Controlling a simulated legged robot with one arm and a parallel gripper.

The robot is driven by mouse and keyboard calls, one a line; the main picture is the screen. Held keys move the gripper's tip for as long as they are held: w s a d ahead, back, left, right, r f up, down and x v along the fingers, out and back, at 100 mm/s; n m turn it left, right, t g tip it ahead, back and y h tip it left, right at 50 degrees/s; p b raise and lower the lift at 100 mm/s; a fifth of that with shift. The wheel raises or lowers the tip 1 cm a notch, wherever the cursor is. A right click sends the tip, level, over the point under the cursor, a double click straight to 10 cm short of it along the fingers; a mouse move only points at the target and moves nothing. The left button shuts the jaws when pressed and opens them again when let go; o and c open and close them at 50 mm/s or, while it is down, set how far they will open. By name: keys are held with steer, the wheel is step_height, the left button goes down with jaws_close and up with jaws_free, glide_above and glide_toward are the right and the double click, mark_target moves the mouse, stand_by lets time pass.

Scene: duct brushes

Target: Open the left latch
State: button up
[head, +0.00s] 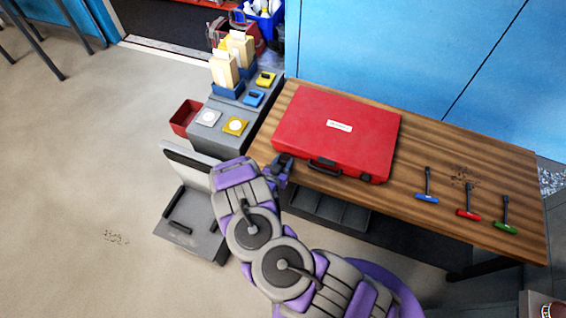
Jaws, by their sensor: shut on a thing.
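A closed red case (345,110) with a small white label lies flat on the wooden table. Its black handle (324,165) is in the middle of the front edge. A small right latch (365,177) shows at the front right. My gripper (284,163) is at the front left edge of the case, where the left latch sits, and is shut on that latch. The gripper and wrist hide the left latch, so its position cannot be seen. The lid lies flat.
Blue, red and green handled brushes (467,212) lie on the table (430,165) to the right. A grey cabinet (205,132) with yellow and blue items stands left of the table. A red bin (185,117) and a grey stand (190,220) are beside it.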

steer(key=shift+s+f+t, duration=0.15)
steer(key=shift+f+t, duration=0.05)
steer(key=shift+t, duration=0.3)
steer(key=o, duration=0.7)
steer(key=shift+o, duration=0.2)
steer(key=shift+a, duration=0.1)
steer(key=p+v, duration=0.2)
steer(key=v, duration=1.5)
steer(key=shift+a, duration=0.25)
steer(key=shift+s+f, duration=0.1)
steer(key=shift+a, duration=0.1)
